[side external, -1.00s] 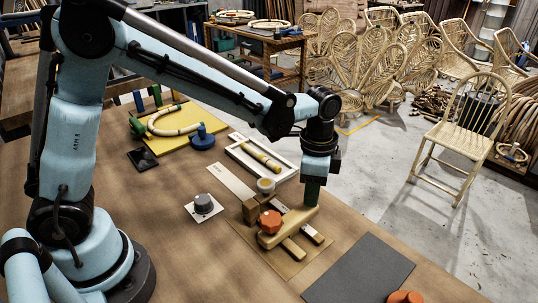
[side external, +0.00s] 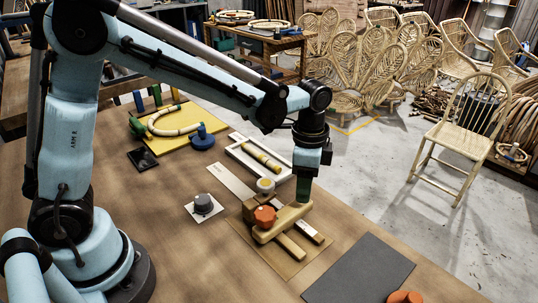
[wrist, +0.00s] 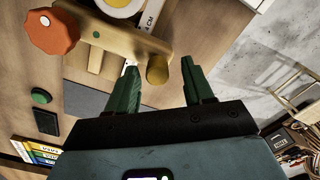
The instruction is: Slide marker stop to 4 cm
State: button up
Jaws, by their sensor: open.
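In the wrist view the orange knob (wrist: 52,31) is at upper left, and a rounded wooden peg (wrist: 157,70) stands at the block's end. A white scale strip (side external: 231,181) runs up to the block; part of it, marked CM, shows in the wrist view (wrist: 152,22). My gripper (wrist: 160,66) is open, its green fingers on either side of the peg. I cannot tell whether either finger touches it. The reading at the stop is not legible.
A round pale piece (side external: 265,185) sits close behind the block. A grey knob on a white plate (side external: 203,204) is to its left, a white tray with a yellow rod (side external: 262,158) behind. A dark mat (side external: 360,268) lies front right.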

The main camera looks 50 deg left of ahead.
notch_tip(320, 180, up, 12)
jog(key=shift+f, duration=0.25)
jog(key=shift+a, duration=0.1)
dwell(0.4)
jog(key=s+a+f+n+t, duration=0.4)
jog(key=s+a+n+t, duration=0.3)
jog(key=s+a+n, duration=0.2)
jog(key=shift+s+a+n, duration=0.25)
jog(key=shift+s+n, duration=0.65)
jog(key=shift+s, duration=0.1)
jog(key=shift+f, duration=0.1)
dwell(0.6)
